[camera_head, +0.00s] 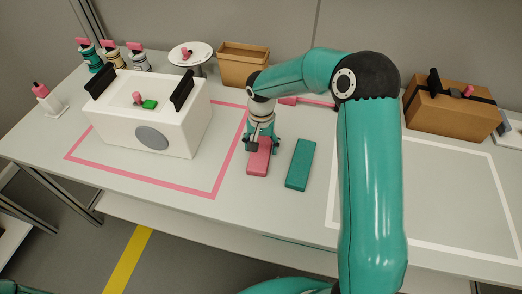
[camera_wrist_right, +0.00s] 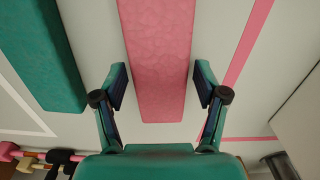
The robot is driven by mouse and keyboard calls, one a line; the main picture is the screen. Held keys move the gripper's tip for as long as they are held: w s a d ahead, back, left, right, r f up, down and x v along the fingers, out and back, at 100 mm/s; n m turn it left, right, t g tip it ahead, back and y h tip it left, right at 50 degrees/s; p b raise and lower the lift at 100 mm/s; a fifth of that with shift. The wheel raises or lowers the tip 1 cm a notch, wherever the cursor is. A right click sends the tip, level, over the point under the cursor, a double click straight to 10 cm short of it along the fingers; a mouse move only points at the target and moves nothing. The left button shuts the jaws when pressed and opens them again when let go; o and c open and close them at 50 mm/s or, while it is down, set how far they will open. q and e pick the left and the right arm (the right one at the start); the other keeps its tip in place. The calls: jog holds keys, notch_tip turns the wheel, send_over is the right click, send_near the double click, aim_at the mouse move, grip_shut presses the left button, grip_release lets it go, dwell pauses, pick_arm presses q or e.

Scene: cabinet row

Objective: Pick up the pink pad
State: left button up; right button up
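The pink pad (camera_head: 258,163) lies flat on the table between the pink outline and the teal pad. My right gripper (camera_head: 261,142) is over its far part, pointing down. In the right wrist view, the pink pad (camera_wrist_right: 157,50) runs between the two fingers of my right gripper (camera_wrist_right: 160,80). The fingers are apart, one on each side, with a visible gap to the pad's edges. I cannot tell how high the fingertips are above the table. My left gripper is not in view.
The teal pad (camera_head: 300,165) lies close to the right of the pink one. A white box (camera_head: 180,130) with black handles stands at left. A cardboard box (camera_head: 450,115) stands at right, an open brown bin (camera_head: 243,66) behind. The white-outlined area (camera_head: 455,190) is clear.

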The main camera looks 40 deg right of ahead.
jog(key=c, duration=0.5)
jog(key=shift+r, duration=0.1)
